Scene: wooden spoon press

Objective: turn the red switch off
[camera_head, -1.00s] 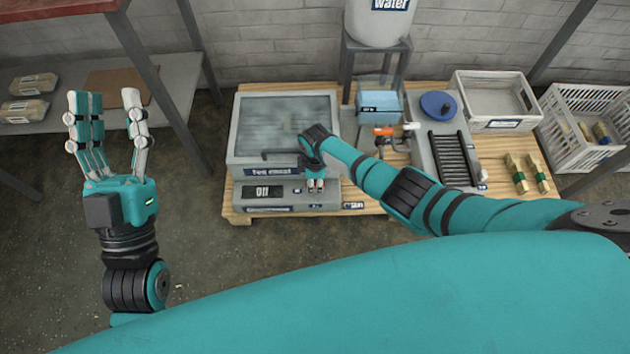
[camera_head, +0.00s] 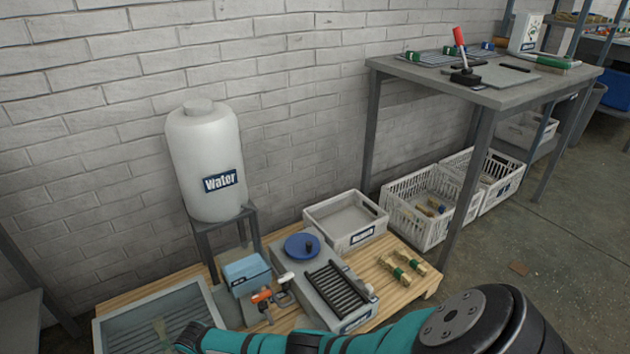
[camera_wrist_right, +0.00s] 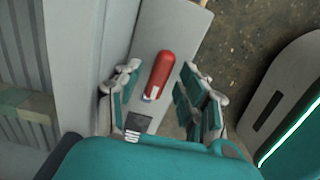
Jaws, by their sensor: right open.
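In the right wrist view a red switch (camera_wrist_right: 160,75), a rounded red handle, stands out from a grey panel (camera_wrist_right: 180,28). My right gripper (camera_wrist_right: 160,97) is open, with its fingers on the left and right of the switch; I cannot tell whether they touch it. In the head view my right arm comes in from the lower right, and its fingertips and the switch are not visible there. My left gripper is in neither current view.
A water tank (camera_head: 205,165) stands behind. A red-handled lever (camera_head: 459,38) is on the far table (camera_head: 497,94).

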